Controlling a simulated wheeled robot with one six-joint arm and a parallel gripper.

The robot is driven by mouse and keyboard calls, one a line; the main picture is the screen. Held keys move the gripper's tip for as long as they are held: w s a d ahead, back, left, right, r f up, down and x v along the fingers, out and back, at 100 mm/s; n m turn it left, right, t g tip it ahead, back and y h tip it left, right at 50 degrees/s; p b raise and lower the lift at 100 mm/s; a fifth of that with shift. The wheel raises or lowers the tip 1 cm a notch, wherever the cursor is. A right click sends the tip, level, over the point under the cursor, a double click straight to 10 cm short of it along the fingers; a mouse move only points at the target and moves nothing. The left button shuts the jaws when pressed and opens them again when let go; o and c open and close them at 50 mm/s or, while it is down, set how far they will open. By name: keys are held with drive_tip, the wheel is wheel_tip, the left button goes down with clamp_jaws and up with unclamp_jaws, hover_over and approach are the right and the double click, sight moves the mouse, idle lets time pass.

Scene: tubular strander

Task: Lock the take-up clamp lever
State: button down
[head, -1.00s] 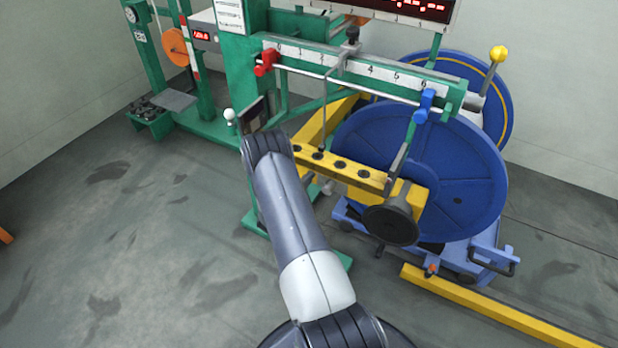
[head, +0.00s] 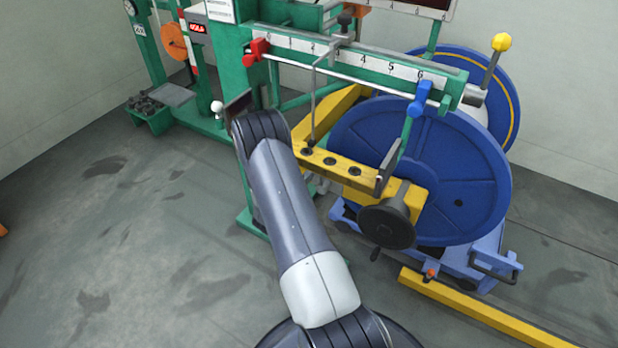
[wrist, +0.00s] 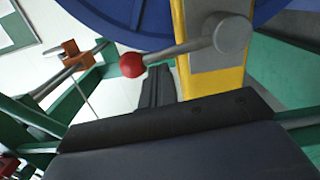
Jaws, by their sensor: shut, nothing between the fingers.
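In the wrist view, a lever with a red ball knob (wrist: 131,65), a grey rod and a round grey hub (wrist: 229,35) is mounted on a yellow post. The rod lies nearly level, with the knob to the left of the hub. My gripper (wrist: 156,84) is shut and empty. Its dark fingers show just below and right of the red knob in the picture; I cannot tell the gap in depth. In the head view my arm hides the gripper and this lever does not show clearly. A yellow-knobbed lever (head: 501,43) stands upright beside the reel there.
The large blue reel (head: 475,170) fills the right side. A green scale beam (head: 445,80) with red and blue clamps crosses above a yellow holed bar (head: 330,166). A yellow floor rail (head: 470,302) lies at lower right. The floor at left (head: 130,240) is clear.

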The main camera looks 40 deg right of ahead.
drive_tip(key=s+m+b, duration=0.1)
drive_tip(key=b, duration=0.2)
drive_tip(key=s+d+m+b, duration=0.1)
drive_tip(key=s+m+b, duration=0.1)
drive_tip(key=s+d+m+b, duration=0.1)
drive_tip(key=s+b, duration=0.1)
drive_tip(key=b, duration=0.1)
drive_tip(key=shift+b, duration=0.35)
idle(0.4)
drive_tip(key=a+r+p, duration=0.1)
drive_tip(key=a+r, duration=0.1)
drive_tip(key=a, duration=0.9)
drive_tip(key=shift+s+a+r+p, duration=0.15)
drive_tip(key=shift+s+a+p, duration=0.1)
drive_tip(key=shift+s+p, duration=0.1)
drive_tip(key=shift+w+d, duration=0.1)
